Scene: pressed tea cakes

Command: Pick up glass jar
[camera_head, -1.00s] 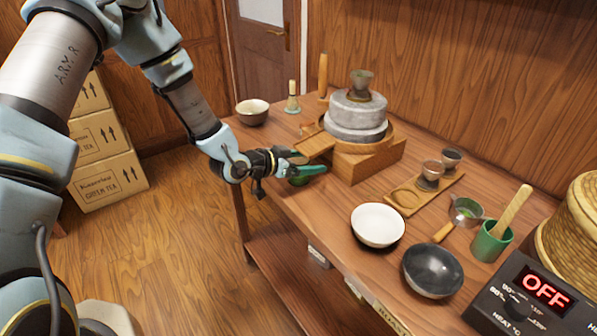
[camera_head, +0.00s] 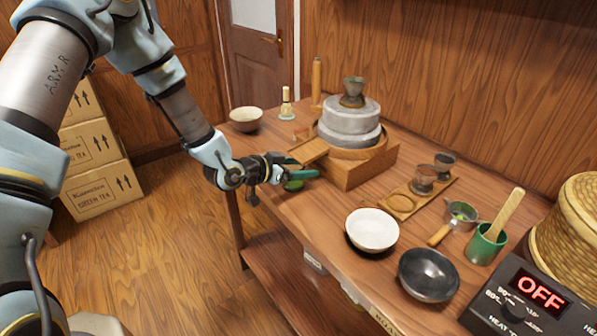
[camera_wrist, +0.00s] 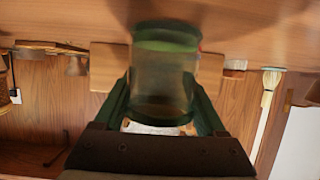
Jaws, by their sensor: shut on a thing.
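The glass jar (camera_wrist: 163,85) is a see-through cylinder with green at one end. It fills the middle of the wrist view, between the two green fingers. My gripper (camera_head: 304,167) is shut on the jar's sides at the table's left front edge. In the head view only a small green part of the jar (camera_head: 293,186) shows below the near finger; the rest is hidden by the gripper. I cannot tell whether the jar touches the table.
A stone mill (camera_head: 349,123) on a wooden base (camera_head: 352,171) stands close to the right of my gripper. A beige bowl (camera_head: 246,119) and a whisk (camera_head: 286,104) stand behind it. A white bowl (camera_head: 372,231) and a black bowl (camera_head: 429,275) are toward the front right.

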